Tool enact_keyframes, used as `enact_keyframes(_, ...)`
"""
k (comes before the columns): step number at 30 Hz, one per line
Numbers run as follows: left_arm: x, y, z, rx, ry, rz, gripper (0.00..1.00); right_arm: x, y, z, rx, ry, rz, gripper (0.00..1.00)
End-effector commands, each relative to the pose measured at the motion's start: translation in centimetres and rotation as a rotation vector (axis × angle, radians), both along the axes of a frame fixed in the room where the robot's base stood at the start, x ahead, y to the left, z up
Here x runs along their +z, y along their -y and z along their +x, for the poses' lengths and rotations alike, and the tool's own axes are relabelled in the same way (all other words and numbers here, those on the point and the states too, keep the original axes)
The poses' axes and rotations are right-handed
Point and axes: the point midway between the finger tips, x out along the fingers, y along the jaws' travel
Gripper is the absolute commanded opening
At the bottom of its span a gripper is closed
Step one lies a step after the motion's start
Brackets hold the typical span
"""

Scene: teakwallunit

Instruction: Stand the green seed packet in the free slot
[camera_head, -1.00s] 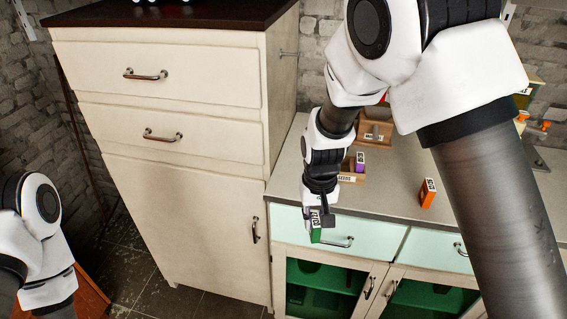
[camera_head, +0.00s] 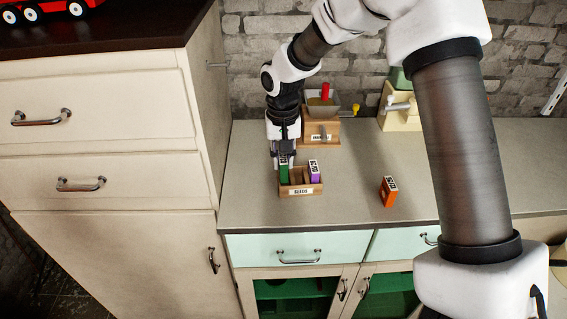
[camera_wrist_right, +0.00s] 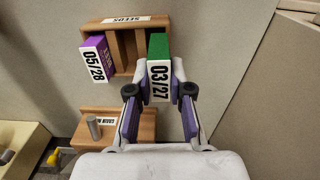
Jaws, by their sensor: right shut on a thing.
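The green seed packet (camera_head: 284,175) is upright in my right gripper (camera_head: 284,150), at the left end of the wooden seed box (camera_head: 300,191) in the head view. In the right wrist view the packet (camera_wrist_right: 159,71) shows its "03/27" end between the fingertips of the gripper (camera_wrist_right: 160,88). Its lower part overlaps the end compartment of the box (camera_wrist_right: 125,22); I cannot tell how deep it sits. A purple packet (camera_head: 314,171) leans slightly at the other end of the box. The middle compartment between them looks empty. My left gripper is out of view.
An orange packet (camera_head: 388,191) stands on the grey counter (camera_head: 350,212) to the right. A wooden grain mill (camera_head: 322,133) stands behind the box. A tall cream cabinet (camera_head: 110,140) rises at the left. The counter between box and orange packet is clear.

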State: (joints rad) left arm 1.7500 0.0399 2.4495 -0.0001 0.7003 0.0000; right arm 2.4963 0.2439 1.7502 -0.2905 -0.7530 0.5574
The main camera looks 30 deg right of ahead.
Motion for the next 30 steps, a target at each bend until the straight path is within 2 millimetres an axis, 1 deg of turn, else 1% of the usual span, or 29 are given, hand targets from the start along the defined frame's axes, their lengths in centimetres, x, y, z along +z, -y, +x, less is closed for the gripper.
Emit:
enact_keyframes(1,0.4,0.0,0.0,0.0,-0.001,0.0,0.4,0.1,0.6,0.4,-0.003,0.0,0.002,0.0)
enact_keyframes(6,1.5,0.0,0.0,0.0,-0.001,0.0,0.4,-2.9,0.5,0.3,-0.001,-0.003,0.001,0.0)
enact_keyframes(8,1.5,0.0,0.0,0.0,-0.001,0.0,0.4,-3.4,0.5,0.3,-0.001,-0.002,0.001,0.0)
enact_keyframes(15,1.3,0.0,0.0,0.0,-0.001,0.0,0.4,-3.7,0.5,0.3,-0.001,0.0,0.001,0.0)
enact_keyframes(29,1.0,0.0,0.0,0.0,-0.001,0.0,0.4,-5.2,0.4,0.0,0.0,-0.011,0.003,0.0)
enact_keyframes(30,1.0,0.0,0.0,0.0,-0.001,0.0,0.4,-5.3,0.4,-0.1,0.0,-0.012,0.002,0.3)
